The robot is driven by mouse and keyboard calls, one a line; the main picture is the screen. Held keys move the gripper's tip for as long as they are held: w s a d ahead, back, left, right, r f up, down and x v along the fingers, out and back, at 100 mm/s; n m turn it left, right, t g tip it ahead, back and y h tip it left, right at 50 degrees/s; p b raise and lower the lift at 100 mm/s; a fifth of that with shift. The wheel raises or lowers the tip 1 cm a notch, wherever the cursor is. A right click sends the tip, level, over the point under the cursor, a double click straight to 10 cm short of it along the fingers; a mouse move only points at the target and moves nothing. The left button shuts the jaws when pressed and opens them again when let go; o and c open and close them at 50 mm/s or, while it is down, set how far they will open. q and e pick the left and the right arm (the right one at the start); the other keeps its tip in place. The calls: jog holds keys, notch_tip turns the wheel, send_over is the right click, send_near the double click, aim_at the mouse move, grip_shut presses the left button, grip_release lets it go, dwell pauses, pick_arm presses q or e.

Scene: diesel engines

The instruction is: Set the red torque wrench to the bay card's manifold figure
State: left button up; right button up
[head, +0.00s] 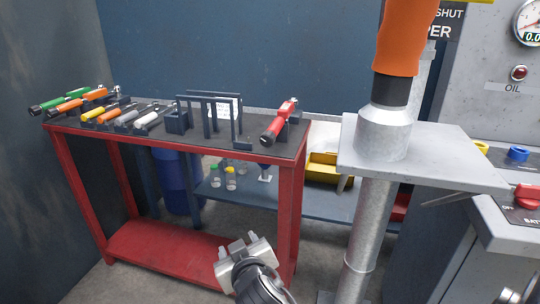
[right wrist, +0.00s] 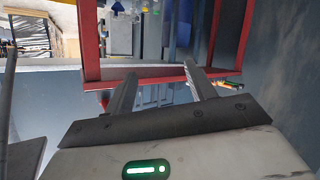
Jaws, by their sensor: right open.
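The red torque wrench (head: 274,130) lies at the right end of the red bench's dark top, its head toward the back, in a dark holder. Its scale is too small to read. A white card (head: 226,108) with small, unreadable print stands left of it behind dark racks; I cannot tell whether it is the bay card. My right gripper (head: 244,244) is below bench-top height, in front of the bench and well apart from the wrench. In the right wrist view its jaws (right wrist: 160,72) are open and empty. My left gripper is not in view.
Several coloured-handled tools (head: 93,114) lie on the bench's left. A grey flange plate (head: 450,160) on a metal post with an orange sleeve (head: 405,40) stands right of the bench. A control panel (head: 500,75) is at far right. Bottles (head: 230,180) stand on a low blue shelf.

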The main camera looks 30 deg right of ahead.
jog(key=w+d+r+m+h+b, duration=0.35)
jog(key=w+r+h, duration=0.2)
jog(key=r, duration=0.25)
jog(key=m+g+h+b, duration=0.1)
jog(key=m+h+b, duration=0.1)
jog(key=m+h, duration=0.35)
send_near(266, 142)
jog(key=shift+y, duration=0.5)
jog(key=x, duration=1.2)
jog(key=shift+w+d+r+p, duration=0.15)
jog(key=shift+d+r+p, duration=0.15)
jog(key=shift+d+p, duration=0.1)
jog(key=shift+w+d, duration=0.25)
jog(key=shift+d, duration=0.1)
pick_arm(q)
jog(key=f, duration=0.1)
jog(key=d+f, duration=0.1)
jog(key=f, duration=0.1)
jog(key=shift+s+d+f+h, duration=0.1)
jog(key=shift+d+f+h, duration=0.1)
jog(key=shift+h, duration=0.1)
pick_arm(e)
jog(key=c, duration=1)
